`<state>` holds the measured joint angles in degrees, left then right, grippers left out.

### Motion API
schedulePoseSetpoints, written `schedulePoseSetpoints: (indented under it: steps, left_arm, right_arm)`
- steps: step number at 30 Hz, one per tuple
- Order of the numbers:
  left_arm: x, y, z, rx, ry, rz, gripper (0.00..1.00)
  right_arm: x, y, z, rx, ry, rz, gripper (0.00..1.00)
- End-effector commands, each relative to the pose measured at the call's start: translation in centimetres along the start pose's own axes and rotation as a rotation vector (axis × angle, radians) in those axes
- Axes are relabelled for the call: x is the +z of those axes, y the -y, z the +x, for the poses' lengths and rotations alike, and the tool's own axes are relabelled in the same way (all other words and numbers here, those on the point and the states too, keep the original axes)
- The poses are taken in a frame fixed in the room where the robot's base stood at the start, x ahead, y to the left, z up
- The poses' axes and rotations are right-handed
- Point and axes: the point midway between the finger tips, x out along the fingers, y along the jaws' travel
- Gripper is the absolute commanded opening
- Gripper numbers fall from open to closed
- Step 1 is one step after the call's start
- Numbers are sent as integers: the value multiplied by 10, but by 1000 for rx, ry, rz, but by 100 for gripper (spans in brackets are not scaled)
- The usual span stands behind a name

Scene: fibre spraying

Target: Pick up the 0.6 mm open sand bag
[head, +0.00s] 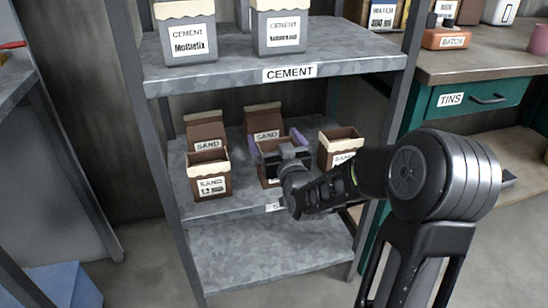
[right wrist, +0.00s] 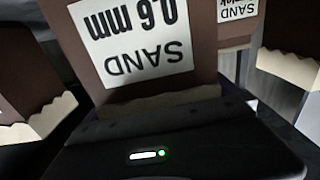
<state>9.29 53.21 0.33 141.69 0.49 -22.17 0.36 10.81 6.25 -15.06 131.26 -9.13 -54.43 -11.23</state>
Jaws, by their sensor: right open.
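The 0.6 mm sand bag (head: 263,170) is a brown open bag with a cream jagged rim, in the middle of the front row on the sand shelf. My right gripper (head: 275,142) is at this bag, its purple-tinted fingers open on either side of the upper part. I cannot tell whether they touch it. The gripper body hides part of the bag's front. In the right wrist view the bag (right wrist: 203,82) fills the middle, its white "SAND 0.6 mm" label upside down. My left gripper is not in view.
An open sand bag labelled 1.2 (head: 211,187) stands to the left and another open sand bag (head: 339,146) to the right. Two sand bags (head: 206,129) stand behind. The cement shelf (head: 340,57) is above. A grey post (head: 388,110) edges the rack's right side.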

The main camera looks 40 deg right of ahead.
Motion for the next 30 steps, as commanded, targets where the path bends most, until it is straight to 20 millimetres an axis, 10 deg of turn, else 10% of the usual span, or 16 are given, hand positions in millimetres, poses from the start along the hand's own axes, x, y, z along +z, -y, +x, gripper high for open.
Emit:
schedulePoseSetpoints:
  steps: [16, 30]
  left_arm:
    - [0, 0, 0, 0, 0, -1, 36]
    - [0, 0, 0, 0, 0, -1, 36]
  right_arm:
    - [0, 0, 0, 0, 0, 0, 100]
    - [0, 0, 0, -1, 0, 0, 62]
